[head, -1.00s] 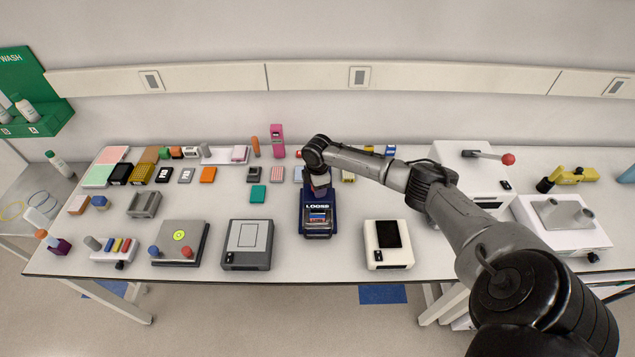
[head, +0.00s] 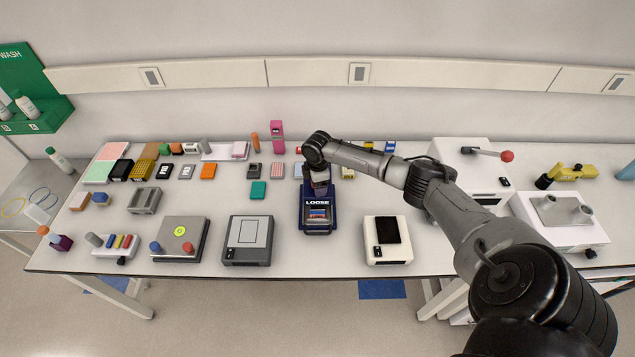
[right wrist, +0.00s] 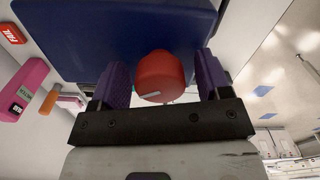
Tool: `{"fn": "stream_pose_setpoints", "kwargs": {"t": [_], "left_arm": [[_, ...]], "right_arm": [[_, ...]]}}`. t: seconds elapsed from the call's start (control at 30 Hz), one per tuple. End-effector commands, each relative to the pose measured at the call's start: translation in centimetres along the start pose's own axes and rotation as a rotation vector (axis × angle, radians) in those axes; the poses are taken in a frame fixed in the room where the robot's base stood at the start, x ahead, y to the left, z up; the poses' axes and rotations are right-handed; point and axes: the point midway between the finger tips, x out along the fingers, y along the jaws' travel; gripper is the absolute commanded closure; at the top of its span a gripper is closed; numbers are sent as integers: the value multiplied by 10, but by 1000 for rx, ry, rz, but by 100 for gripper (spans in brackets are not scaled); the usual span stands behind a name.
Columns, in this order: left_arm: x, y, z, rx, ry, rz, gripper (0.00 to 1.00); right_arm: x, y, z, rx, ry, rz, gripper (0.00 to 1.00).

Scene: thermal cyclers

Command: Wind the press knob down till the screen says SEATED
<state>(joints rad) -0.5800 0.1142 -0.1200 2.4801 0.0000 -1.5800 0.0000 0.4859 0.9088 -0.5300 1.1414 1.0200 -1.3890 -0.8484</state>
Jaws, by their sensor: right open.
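The dark blue press (head: 317,222) stands near the middle of the bench, and its screen (head: 317,202) reads LOOSE. My right gripper (head: 320,190) points down over the press and hides its top in the head view. In the right wrist view the press's blue body (right wrist: 130,35) fills the top, and the red knob (right wrist: 160,77) with a pale mark sits between the two purple fingers of my open right gripper (right wrist: 158,85). Gaps show between the knob and both fingers. My left gripper is not in view.
A grey device (head: 248,241) stands left of the press and a white device (head: 387,240) right of it. Bare bench lies directly beside the press on both sides.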

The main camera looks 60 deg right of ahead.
Motion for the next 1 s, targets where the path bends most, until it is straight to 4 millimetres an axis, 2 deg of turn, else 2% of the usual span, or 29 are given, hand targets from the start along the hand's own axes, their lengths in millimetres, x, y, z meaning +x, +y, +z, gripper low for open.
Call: {"fn": "stream_pose_setpoints", "kwargs": {"t": [0.17, 0.33, 0.8, 1.0], "left_arm": [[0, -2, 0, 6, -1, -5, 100], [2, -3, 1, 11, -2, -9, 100], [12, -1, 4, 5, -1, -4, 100], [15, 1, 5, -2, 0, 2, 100]], "right_arm": [[0, 0, 0, 0, 0, 0, 29], [-13, 1, 0, -1, 1, 2, 29], [-100, 1, 0, -1, 0, 4, 29], [-126, 0, 0, -1, 1, 2, 29]]}}
